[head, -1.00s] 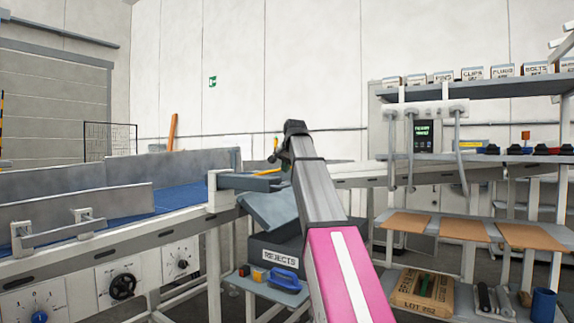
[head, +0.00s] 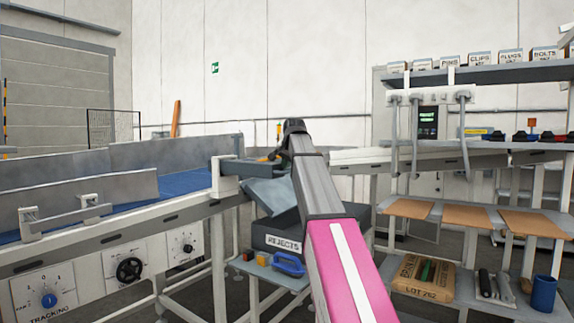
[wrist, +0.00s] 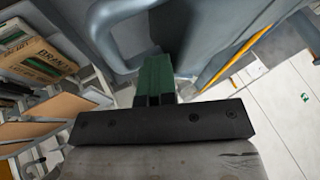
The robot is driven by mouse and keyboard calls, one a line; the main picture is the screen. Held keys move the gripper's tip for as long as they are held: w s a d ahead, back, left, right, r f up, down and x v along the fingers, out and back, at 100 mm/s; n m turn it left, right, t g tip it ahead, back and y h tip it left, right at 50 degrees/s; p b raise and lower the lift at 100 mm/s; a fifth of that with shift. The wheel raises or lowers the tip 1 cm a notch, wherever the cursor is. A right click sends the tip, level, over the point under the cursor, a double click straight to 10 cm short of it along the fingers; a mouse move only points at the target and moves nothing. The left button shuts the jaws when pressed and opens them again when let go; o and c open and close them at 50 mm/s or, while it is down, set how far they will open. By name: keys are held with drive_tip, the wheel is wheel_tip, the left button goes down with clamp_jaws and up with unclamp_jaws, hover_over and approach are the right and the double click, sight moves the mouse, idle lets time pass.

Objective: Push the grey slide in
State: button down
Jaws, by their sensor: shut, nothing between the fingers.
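The grey slide (head: 248,172) is a blue-grey piece sticking out to the right from the white post at the conveyor's end in the head view. A tilted blue-grey chute (head: 272,196) hangs below it. My gripper (head: 278,152) is at the slide's right end, partly hidden behind my own arm. In the wrist view, its green fingers (wrist: 155,78) are shut and empty, close to a large blue-grey part with a looped rim (wrist: 112,45). I cannot tell whether they touch it.
The blue conveyor (head: 185,184) with grey side guards lies left. A shelving rack (head: 480,150) stands right.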

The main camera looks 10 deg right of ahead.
drive_tip(key=w+a, duration=1.3)
drive_tip(key=shift+w+a, duration=0.3)
drive_tip(key=shift+w, duration=0.05)
